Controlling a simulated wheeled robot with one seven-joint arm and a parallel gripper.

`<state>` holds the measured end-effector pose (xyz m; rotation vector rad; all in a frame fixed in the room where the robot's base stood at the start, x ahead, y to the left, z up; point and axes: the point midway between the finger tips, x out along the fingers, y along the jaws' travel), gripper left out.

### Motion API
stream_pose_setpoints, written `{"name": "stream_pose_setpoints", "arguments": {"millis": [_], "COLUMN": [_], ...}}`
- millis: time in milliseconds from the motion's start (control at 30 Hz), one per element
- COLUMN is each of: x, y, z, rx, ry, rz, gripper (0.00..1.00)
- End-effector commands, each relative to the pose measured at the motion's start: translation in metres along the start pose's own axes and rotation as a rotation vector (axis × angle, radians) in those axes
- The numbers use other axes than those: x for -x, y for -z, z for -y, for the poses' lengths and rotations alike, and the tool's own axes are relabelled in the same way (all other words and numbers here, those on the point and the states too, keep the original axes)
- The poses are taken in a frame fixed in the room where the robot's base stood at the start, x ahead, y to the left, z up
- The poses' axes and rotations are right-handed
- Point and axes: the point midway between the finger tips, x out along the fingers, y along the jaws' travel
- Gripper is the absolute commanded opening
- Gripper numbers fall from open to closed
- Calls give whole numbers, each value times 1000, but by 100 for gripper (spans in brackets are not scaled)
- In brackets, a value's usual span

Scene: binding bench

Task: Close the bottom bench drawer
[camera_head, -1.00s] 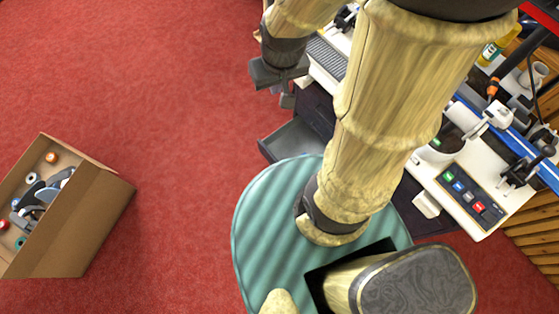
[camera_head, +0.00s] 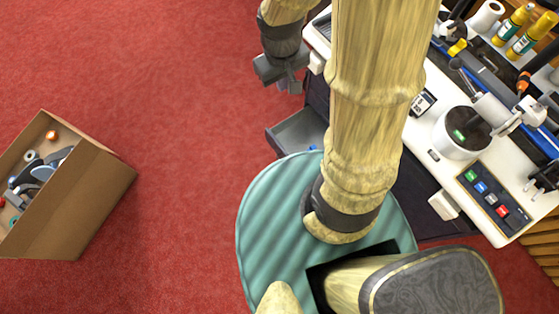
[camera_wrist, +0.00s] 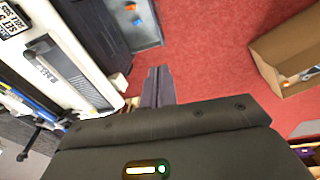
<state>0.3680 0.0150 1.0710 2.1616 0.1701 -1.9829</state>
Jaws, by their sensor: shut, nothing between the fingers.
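The bottom bench drawer (camera_head: 297,131) stands pulled out from the dark bench, low over the red floor. Its grey inside shows in the head view, partly covered by my own body. In the wrist view the open drawer (camera_wrist: 148,34) is at the top, with small orange and blue items in it. My gripper (camera_head: 289,86) is shut and empty, above and beyond the drawer in the head view. In the wrist view its closed fingers (camera_wrist: 158,72) point toward the floor beside the drawer, with no contact visible.
The white bench top (camera_head: 478,165) carries a machine with coloured buttons, glue bottles (camera_head: 522,38) and tools. An open cardboard box (camera_head: 88,200) of parts stands on the floor at left. The red carpet between box and drawer is clear.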

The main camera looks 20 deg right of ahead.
Motion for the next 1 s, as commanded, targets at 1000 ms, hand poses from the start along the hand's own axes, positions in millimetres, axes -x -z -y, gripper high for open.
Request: {"name": "stream_pose_setpoints", "arguments": {"millis": [1000], "x": [-406], "y": [28], "z": [60], "rx": [794], "ry": [-266], "rz": [447], "gripper": [0]}}
